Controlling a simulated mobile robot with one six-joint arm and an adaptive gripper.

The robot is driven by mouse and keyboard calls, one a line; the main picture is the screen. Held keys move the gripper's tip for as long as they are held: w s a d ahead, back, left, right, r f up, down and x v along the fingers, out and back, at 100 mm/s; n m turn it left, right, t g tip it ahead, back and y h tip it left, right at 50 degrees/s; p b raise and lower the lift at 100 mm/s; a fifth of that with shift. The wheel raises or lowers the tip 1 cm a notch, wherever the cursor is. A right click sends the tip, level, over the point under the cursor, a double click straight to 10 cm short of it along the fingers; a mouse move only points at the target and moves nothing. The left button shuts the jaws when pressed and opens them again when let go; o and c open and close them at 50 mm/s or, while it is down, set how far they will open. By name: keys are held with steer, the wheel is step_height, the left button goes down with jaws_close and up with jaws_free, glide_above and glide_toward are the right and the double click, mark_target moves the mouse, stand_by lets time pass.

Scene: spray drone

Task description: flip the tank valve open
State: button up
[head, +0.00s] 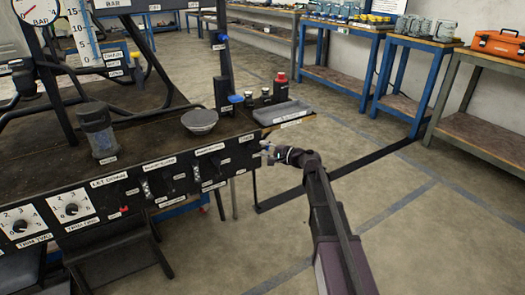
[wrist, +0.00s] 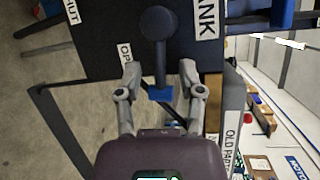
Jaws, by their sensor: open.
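The tank valve shows in the wrist view as a dark round hub with a lever (wrist: 159,58) that ends in a blue tip (wrist: 161,93). The lever points down the picture, across a black panel (wrist: 100,40). A cut-off label reading "ANK" is on its right; labels "OP..." and "...HUT" are on its left, the latter farther up. My gripper (wrist: 160,75) is open, with one finger on each side of the lever and a visible gap to both. In the head view my gripper (head: 268,153) is at the right end of the front panel, and the valve there is hard to make out.
The front panel (head: 75,207) carries knobs and switches left of my gripper. A grey tray (head: 283,113), a red-capped bottle (head: 280,87) and a bowl (head: 200,121) stand on the bench above. Floor (head: 390,210) is clear to the right, before blue-framed benches (head: 410,75).

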steer(key=shift+w+a, duration=0.35)
steer(key=shift+a, duration=0.1)
jaws_close()
steer(key=shift+r+n+h+p, duration=0.2)
steer(key=shift+n+h+p, duration=0.1)
steer(key=shift+p, duration=0.15)
steer(key=shift+n, duration=0.3)
